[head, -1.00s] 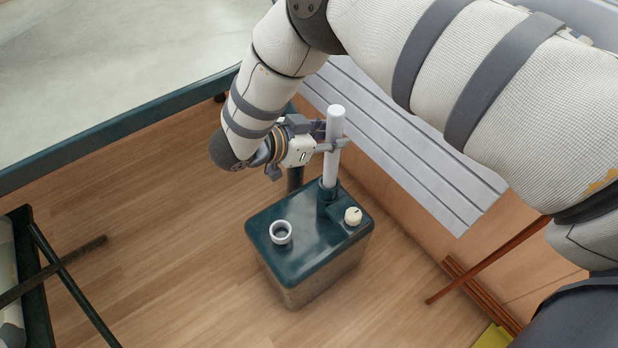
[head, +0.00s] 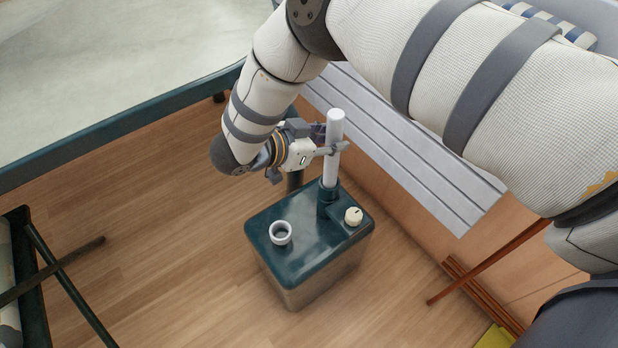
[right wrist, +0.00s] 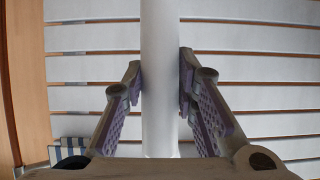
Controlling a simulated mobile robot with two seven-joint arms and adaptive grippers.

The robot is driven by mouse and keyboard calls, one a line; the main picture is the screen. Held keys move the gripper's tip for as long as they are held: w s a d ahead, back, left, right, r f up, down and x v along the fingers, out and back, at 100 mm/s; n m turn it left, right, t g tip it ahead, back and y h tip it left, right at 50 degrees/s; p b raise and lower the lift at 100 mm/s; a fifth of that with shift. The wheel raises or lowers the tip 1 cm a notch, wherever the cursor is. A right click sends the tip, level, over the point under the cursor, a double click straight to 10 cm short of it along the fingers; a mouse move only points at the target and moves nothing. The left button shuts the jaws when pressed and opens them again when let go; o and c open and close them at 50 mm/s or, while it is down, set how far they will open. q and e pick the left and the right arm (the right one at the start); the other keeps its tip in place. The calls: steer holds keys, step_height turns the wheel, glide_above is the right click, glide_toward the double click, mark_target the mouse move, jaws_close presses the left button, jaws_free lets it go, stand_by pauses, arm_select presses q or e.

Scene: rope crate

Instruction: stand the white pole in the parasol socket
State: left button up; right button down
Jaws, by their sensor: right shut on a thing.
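The white pole (head: 332,160) stands upright at the back of a dark green box-shaped base (head: 290,250). Its lower end is inside the raised dark green socket (head: 328,196); how deep it sits is hidden by the collar. My right gripper (head: 333,149) is shut on the pole above the socket, below its top end. In the right wrist view the pole (right wrist: 160,80) runs upright between the two purple-padded fingers (right wrist: 160,90). My left gripper does not show.
On the base's top are a white-rimmed cup (head: 281,233) and a cream knob (head: 353,216). A grey slatted surface (head: 400,150) lies behind the base. Brown wooden sticks (head: 482,290) lie to the right. Wooden floor (head: 150,240) is clear to the left.

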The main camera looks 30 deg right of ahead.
steer(key=shift+f, duration=0.5)
stand_by(0.3)
steer(key=c, duration=1.2)
jaws_free()
steer(key=v, duration=1.2)
